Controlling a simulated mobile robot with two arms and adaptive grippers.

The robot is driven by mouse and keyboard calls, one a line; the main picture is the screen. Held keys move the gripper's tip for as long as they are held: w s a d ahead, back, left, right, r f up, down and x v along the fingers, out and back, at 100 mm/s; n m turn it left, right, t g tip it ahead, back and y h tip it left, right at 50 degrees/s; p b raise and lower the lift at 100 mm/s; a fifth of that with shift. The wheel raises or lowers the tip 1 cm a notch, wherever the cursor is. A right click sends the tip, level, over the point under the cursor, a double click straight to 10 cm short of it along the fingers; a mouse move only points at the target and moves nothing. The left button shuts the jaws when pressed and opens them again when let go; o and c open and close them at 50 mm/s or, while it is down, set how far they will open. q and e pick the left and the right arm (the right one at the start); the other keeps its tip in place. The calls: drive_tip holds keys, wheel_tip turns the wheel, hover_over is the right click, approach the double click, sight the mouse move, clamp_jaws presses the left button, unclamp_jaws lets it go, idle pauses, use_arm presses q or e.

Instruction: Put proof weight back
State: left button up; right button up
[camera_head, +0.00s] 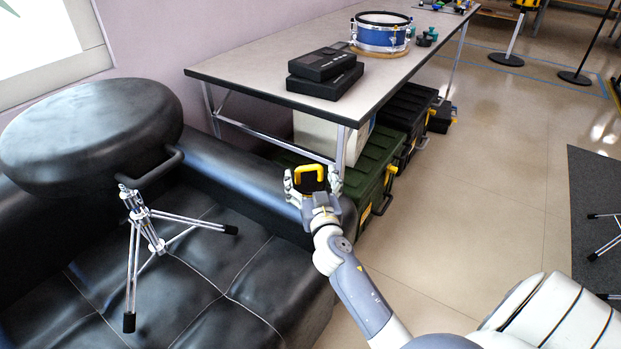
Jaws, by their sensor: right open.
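A small dark object with a yellow handle (309,169) shows between the fingers of my right gripper (314,183). It may be the proof weight, but I cannot tell for sure. My left gripper is not in view.
A long table (240,72) holds black cases (325,71), a blue drum (381,35) and small green items (426,38). Green cases (371,174) stand under it. A drum stool (90,135) stands on the black sofa (215,262).

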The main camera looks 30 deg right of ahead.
drive_tip(key=v, duration=0.7)
drive_tip(key=shift+f, duration=0.15)
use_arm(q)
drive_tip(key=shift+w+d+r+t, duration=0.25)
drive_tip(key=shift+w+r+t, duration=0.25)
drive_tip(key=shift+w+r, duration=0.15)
use_arm(e)
drive_tip(key=s+a+f+n+g+y, duration=0.1)
drive_tip(key=s+a+n+g+y, duration=0.1)
drive_tip(key=s+a, duration=0.4)
drive_tip(key=s+a+f+n+g+y, duration=0.1)
drive_tip(key=s+a+n+y, duration=0.4)
drive_tip(key=a, duration=0.8)
drive_tip(key=shift+s+f+g+y, duration=0.4)
drive_tip(key=shift+s+g+y, duration=0.3)
drive_tip(key=shift+y, duration=0.5)
drive_tip(key=shift+w+a, duration=0.1)
drive_tip(key=shift+w, duration=0.05)
